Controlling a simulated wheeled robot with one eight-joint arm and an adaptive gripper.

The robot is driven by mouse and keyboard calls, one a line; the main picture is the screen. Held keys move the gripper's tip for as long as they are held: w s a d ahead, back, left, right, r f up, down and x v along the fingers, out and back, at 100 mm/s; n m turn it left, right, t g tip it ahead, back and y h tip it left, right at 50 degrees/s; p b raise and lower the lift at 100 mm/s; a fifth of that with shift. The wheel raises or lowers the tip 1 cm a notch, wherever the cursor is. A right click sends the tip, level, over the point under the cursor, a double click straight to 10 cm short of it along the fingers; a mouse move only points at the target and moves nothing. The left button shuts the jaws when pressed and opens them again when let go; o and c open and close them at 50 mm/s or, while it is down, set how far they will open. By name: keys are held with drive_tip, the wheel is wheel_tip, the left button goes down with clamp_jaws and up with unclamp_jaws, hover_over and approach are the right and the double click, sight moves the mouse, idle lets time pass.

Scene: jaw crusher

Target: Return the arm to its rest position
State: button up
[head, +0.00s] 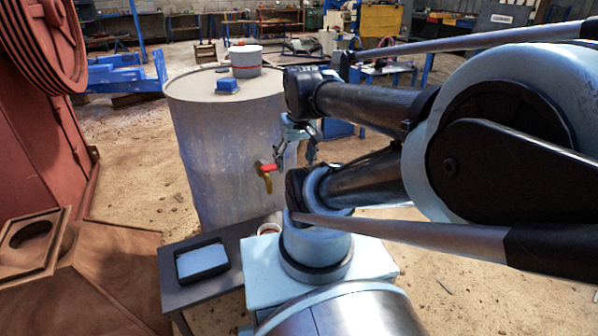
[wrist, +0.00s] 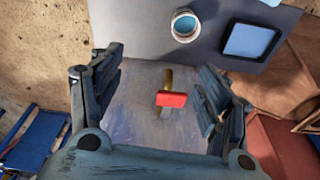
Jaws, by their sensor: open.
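My gripper (head: 294,150) is open and empty, in front of the drum near its tap in the head view. In the wrist view its two fingers (wrist: 162,68) stand apart at left and right. A brass tap with a red handle (head: 268,168) sticks out of the grey drum (head: 225,140). In the wrist view the red handle (wrist: 171,99) shows between the fingers, with clear space on both sides. My arm's links fill the right of the head view and hide part of the area behind.
A dark low table (head: 190,295) stands before the drum, bearing a blue-filled tray (head: 203,262) and a round cup (head: 268,229). Red machinery (head: 45,140) stands at left.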

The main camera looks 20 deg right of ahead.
drive_tip(key=shift+s+d+f+m, duration=0.2)
drive_tip(key=shift+s+f, duration=0.4)
drive_tip(key=shift+f, duration=0.15)
drive_tip(key=shift+s+d+f+m, duration=0.2)
drive_tip(key=shift+s+f, duration=0.4)
drive_tip(key=shift+f, duration=0.1)
